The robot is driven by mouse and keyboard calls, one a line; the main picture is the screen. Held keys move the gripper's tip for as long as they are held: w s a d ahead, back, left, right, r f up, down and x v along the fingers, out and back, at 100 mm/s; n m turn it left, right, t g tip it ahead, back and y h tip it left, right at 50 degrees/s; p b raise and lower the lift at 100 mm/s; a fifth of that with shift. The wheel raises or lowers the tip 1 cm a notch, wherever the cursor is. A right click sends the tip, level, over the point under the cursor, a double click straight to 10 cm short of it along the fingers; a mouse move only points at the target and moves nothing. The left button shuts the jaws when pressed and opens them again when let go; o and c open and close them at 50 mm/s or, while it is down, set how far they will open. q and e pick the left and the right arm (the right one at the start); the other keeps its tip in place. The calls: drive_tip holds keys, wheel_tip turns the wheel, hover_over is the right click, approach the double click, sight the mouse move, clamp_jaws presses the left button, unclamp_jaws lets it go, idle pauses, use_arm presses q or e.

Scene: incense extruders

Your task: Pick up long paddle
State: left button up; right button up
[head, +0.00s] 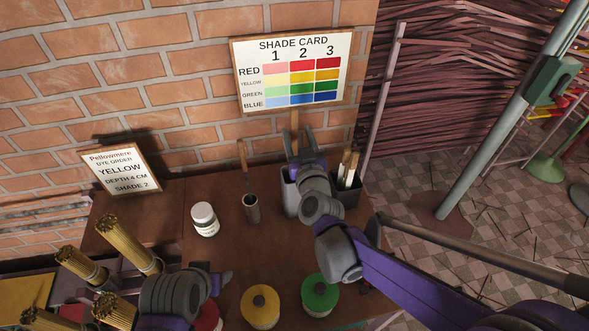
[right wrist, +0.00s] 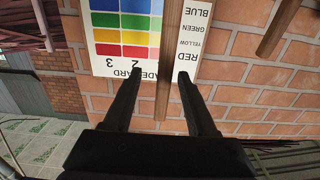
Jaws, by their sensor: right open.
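A long wooden paddle handle (head: 295,121) rises from behind my right gripper, in front of the shade card. In the right wrist view the handle (right wrist: 170,50) runs between the two open fingers (right wrist: 160,80), apparently untouched. The paddle's lower end is hidden behind my gripper. My left gripper (head: 222,280) is low over the table near the bottom; its jaw opening is unclear.
A dark cup (head: 252,208) holds another wooden-handled tool (head: 243,158). A white jar (head: 204,219), yellow pot (head: 260,306) and green pot (head: 319,295) stand on the table. The shade card (head: 240,85) is close behind.

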drive_tip(key=shift+w+a+r, duration=0.1)
drive_tip(key=shift+w+a, duration=0.05)
drive_tip(key=shift+w, duration=0.25)
drive_tip(key=w, duration=0.2)
drive_tip(key=w+a+p, duration=0.1)
drive_tip(key=w, duration=0.1)
drive_tip(key=shift+w+a+r, duration=0.1)
drive_tip(key=shift+w+a, duration=0.05)
drive_tip(key=shift+w, duration=0.05)
use_arm(q)
drive_tip(key=shift+w+r, duration=0.2)
drive_tip(key=shift+r, duration=0.3)
drive_tip(key=shift+w+r, duration=0.15)
drive_tip(key=shift+r, duration=0.35)
use_arm(e)
drive_tip(key=shift+s, duration=0.15)
drive_tip(key=shift+s, duration=0.1)
drive_tip(key=shift+c, duration=1)
clamp_jaws()
